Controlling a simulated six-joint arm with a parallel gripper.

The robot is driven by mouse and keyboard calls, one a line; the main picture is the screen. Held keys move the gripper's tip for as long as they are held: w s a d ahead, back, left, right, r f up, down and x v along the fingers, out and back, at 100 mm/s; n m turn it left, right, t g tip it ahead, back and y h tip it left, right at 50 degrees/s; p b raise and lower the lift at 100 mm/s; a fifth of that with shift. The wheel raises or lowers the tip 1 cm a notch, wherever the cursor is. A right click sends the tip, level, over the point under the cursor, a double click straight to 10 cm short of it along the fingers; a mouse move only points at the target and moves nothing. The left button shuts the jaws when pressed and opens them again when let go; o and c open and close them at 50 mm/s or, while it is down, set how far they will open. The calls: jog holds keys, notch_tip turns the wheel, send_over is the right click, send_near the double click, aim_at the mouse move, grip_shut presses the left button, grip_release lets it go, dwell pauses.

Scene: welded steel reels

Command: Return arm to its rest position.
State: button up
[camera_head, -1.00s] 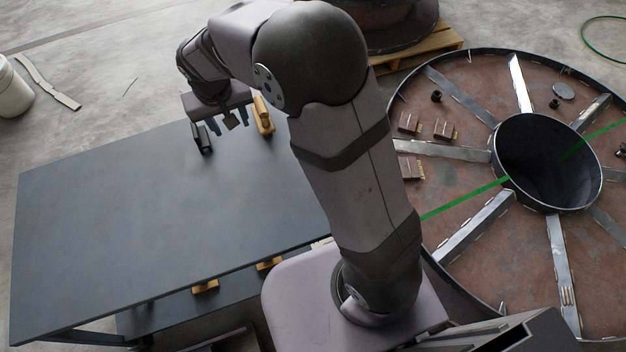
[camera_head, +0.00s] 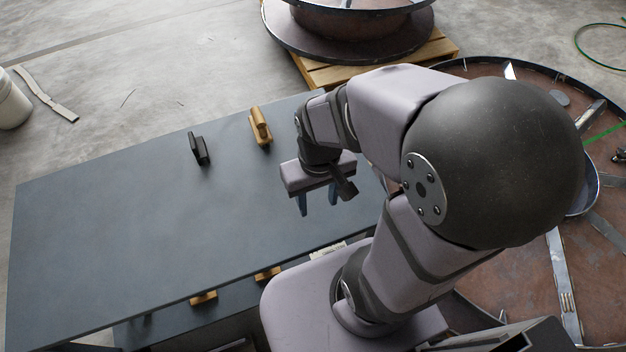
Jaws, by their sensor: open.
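My gripper (camera_head: 318,204) hangs above the right part of the dark table, its two fingers apart and pointing down with nothing between them. My arm is folded back over its base, its large dark elbow near the camera. A black tool-like object (camera_head: 200,149) and a wooden-coloured block (camera_head: 260,126) stand on the table near its far edge, both to the left of my gripper and apart from it. The elbow hides part of the reel on the right.
The dark table (camera_head: 110,230) is mostly bare. Wooden-coloured pieces (camera_head: 203,297) sit on a lower shelf. A large steel reel (camera_head: 590,260) lies at the right. Another reel (camera_head: 350,35) rests on a wooden pallet (camera_head: 325,72) behind. A white bucket (camera_head: 12,102) stands far left.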

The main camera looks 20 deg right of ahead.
notch_tip(320, 180, up, 13)
jog(key=p, duration=1.2)
jog(key=shift+f+p, duration=0.2)
jog(key=shift+p, duration=0.1)
